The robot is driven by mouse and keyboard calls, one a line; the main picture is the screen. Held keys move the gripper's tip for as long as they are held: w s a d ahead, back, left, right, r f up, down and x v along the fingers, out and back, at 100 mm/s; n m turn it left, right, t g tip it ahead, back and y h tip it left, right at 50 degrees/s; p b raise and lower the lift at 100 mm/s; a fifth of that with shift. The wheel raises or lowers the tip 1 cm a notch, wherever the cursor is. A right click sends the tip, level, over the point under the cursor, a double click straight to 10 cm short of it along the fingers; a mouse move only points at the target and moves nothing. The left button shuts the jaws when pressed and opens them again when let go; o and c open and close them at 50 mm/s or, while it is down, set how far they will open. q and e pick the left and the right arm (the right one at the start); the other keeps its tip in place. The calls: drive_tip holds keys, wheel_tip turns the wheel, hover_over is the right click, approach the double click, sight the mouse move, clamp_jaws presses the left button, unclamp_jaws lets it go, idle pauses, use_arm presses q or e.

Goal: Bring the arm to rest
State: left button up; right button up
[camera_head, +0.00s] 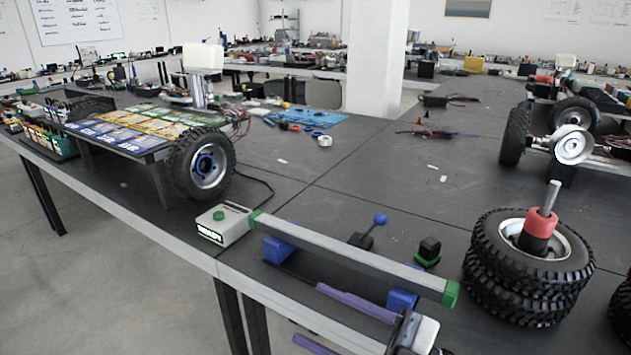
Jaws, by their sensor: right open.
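My right gripper (308,313) reaches in from the bottom edge, right of centre. Its two long purple fingers are spread apart and point left, with nothing between them. It is over the table's front edge, just in front of a long grey bar with green ends (350,256). The bar lies on blue supports (401,300). The gripper's body partly covers the area below the right support. My left gripper is not in view.
A white box with a green button (223,224) stands by the bar's left end. Stacked tyres (525,285) with a red-collared tool (538,230) stand at right. A wheeled chassis (203,163) is at left, another (572,145) at right. The dark table's middle (400,190) is mostly clear.

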drive_tip(key=w+d+f+m+t+h, duration=0.1)
drive_tip(key=d+f+m+t+h, duration=0.7)
drive_tip(key=d+f+m+h, duration=0.5)
drive_tip(key=s+d+f+m+g+h, duration=0.2)
drive_tip(key=s+f+m+g, duration=0.4)
drive_tip(key=s+f, duration=0.9)
wheel_tip(320, 180, down, 4)
drive_tip(key=shift+s+d+f+m+g+h, duration=0.2)
drive_tip(key=shift+m+g+h, duration=0.25)
drive_tip(key=shift+h, duration=0.45)
